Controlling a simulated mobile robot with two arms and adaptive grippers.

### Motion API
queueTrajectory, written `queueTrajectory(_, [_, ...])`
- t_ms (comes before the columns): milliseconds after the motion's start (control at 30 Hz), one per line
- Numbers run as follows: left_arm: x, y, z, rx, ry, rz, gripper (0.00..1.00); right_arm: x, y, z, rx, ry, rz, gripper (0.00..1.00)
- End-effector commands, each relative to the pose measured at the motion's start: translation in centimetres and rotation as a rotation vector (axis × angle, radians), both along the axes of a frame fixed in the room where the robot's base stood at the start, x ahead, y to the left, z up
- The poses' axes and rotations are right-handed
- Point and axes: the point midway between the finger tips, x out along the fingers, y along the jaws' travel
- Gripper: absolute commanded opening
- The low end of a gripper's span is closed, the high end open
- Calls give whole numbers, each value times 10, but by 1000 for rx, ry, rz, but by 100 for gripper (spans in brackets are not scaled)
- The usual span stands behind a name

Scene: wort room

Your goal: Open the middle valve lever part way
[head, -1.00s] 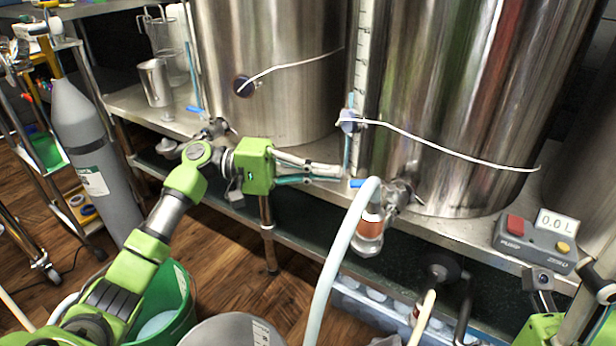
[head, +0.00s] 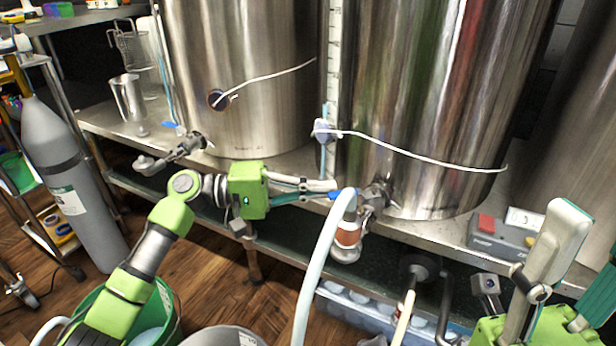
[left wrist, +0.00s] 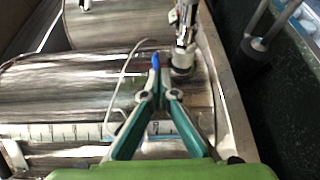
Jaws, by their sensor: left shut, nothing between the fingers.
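The middle valve (head: 374,196) sits low on the front of the middle steel kettle (head: 420,110). Its blue lever (head: 335,195) points left, and a pale hose hangs from the valve's outlet. My left gripper (head: 334,188) is shut and empty, with its fingertips right at the lever. In the left wrist view the blue lever (left wrist: 156,60) shows just beyond the fingertips (left wrist: 160,72); I cannot tell whether they touch. My right gripper (head: 562,250) is raised at the lower right, partly cut off, and its opening is unclear.
The pale hose (head: 318,265) hangs close to the left gripper. A left valve (head: 180,150) sticks out from the left kettle (head: 245,70). A control box with a red button (head: 486,222) is on the shelf at right. A grey cylinder (head: 65,180) stands at left.

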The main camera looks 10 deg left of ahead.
Motion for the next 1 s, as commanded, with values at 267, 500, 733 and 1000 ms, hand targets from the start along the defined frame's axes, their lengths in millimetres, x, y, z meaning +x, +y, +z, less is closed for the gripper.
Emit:
queueTrajectory(267, [-11,-7,2,-2,-1,6,0,-2,-2,-6,4,52,2,46])
queueTrajectory(500, [-11,-7,0,-1,-1,5,0,-3,-2,-7,5,50,3,46])
queueTrajectory(733, [-13,3,0,0,0,7,0,-3,-2,-7,5,50,3,46])
queueTrajectory(1000, [-27,55,0,0,0,10,0,-3,-2,-6,5,49,3,46])
